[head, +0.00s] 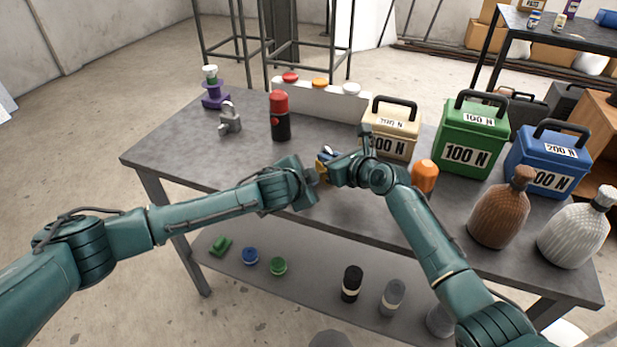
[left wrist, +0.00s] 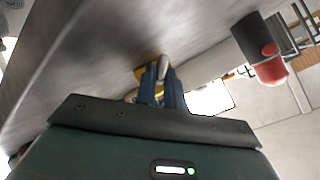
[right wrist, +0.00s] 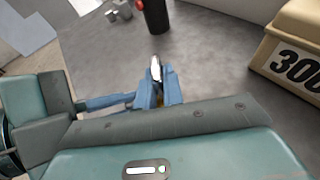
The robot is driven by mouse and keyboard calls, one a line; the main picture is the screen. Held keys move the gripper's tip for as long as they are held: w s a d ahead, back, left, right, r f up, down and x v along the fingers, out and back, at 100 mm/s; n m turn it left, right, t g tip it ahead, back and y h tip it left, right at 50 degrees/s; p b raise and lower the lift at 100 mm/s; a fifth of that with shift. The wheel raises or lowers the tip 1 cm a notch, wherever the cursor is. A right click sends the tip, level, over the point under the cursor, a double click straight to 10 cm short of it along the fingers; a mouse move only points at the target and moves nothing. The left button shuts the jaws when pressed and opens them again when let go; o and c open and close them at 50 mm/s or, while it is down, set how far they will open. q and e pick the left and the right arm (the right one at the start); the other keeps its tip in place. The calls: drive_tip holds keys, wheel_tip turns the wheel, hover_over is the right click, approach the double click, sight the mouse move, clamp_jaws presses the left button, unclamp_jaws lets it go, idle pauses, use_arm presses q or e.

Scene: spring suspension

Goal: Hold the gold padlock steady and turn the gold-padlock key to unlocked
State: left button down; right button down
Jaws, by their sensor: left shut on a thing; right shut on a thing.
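The gold padlock (head: 322,169) is upright over the table and mostly hidden between my two grippers. My right gripper (head: 332,158) comes from the right and is shut on its body; its silver shackle (right wrist: 155,69) rises by the right fingertips. My left gripper (head: 318,174) comes from the front left and meets the padlock at the key side. It is shut, seemingly on the key, which the fingers hide. The left wrist view shows the left fingers (left wrist: 162,82) close together, with the padlock's gold body (left wrist: 147,74) just beyond. I cannot tell the key's angle.
The table (head: 190,150) carries a grey padlock (head: 230,120), a red-and-black cylinder (head: 280,118), a white button box (head: 320,100) and a beige weight case (head: 392,130) behind my grippers. An orange piece (head: 425,176) stands close right of my right wrist. The left front tabletop is clear.

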use_arm(q)
drive_tip(key=shift+s+f+m+t, duration=0.15)
drive_tip(key=shift+m+t, duration=0.25)
drive_tip(key=shift+t, duration=0.2)
drive_tip(key=c, duration=1.8)
unclamp_jaws()
drive_tip(key=shift+o, duration=0.2)
drive_tip(key=v, duration=1.2)
drive_tip(key=shift+d, duration=0.2)
